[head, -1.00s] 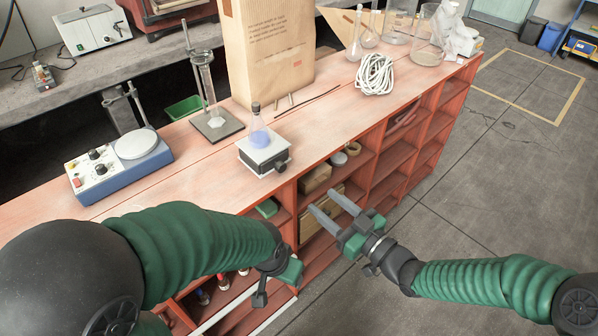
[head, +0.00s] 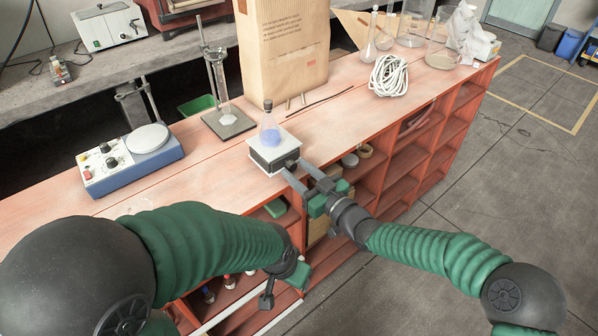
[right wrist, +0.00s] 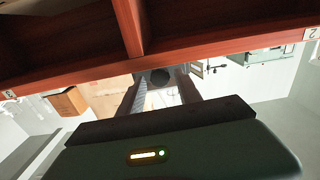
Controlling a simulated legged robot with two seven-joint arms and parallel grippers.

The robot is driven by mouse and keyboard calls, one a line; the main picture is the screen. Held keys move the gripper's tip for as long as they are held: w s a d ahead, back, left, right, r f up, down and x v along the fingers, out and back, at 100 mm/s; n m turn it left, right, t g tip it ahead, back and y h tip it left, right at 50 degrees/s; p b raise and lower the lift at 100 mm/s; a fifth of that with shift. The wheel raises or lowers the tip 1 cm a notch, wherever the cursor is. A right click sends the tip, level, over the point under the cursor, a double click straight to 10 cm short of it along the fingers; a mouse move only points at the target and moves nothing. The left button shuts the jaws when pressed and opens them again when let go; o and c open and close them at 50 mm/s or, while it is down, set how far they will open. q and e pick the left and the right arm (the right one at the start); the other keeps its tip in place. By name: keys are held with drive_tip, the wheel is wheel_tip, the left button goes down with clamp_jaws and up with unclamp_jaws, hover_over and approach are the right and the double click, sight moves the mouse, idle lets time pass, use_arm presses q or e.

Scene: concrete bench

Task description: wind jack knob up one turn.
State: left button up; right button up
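The small lab jack (head: 268,157) stands near the bench's front edge, a flask with blue liquid (head: 270,134) on its white top. Its dark knob (head: 291,163) faces the front, partly hidden by my right fingertips. My right gripper (head: 295,170) is open, its two grey fingers reaching up toward the knob. In the right wrist view, the dark round knob (right wrist: 160,77) shows between the spread fingers (right wrist: 162,92); whether they touch it I cannot tell. My left gripper (head: 282,284) hangs low before the shelves, away from the jack; its fingers are not clear.
A stand on a dark plate (head: 229,123) and a blue stirrer (head: 132,165) are left of the jack. A big paper bag (head: 285,50) stands behind it. A coiled white rope (head: 389,76) and glassware lie to the right. Red shelves (head: 400,165) drop below the edge.

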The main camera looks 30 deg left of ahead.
clamp_jaws()
drive_tip(key=m+p, duration=0.2)
drive_tip(key=shift+r+m, duration=0.2)
drive_tip(key=shift+m, duration=0.2)
drive_tip(key=shift+w+m+p, duration=0.1)
drive_tip(key=shift+m+p, duration=0.35)
drive_tip(key=shift+m, duration=0.35)
drive_tip(key=shift+f+m, duration=0.25)
drive_tip(key=shift+m, duration=0.35)
drive_tip(key=shift+o, duration=1.3)
unclamp_jaws()
